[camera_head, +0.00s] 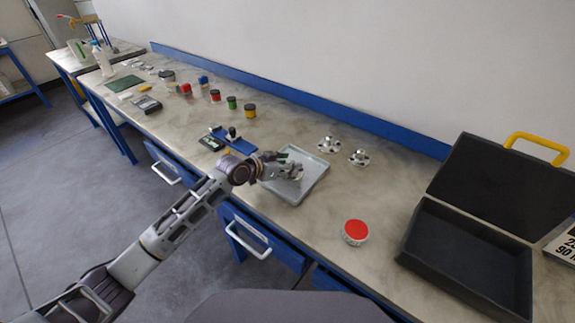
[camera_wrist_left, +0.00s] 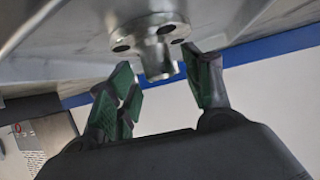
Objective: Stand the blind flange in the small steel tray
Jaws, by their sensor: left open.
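The small steel tray (camera_head: 316,168) lies on the bench below my left gripper in the head view. The blind flange (camera_wrist_left: 150,33) shows in the left wrist view as a steel disc with bolt holes and a round stub. It appears to be at the tray (camera_wrist_left: 50,55), its stub towards my gripper; its contact with the tray floor is not clear. My left gripper (camera_head: 293,171) is open, with its green-padded fingers (camera_wrist_left: 165,88) on either side of the stub and apparently clear of it. In the head view the gripper mostly hides the flange. My right gripper is not in view.
Two steel flanged parts (camera_head: 328,144) (camera_head: 359,157) stand behind the tray. A red-topped round container (camera_head: 355,232) is at the front right, near an open black case (camera_head: 470,254). Several small jars (camera_head: 249,111) and a blue fixture (camera_head: 232,143) are to the left.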

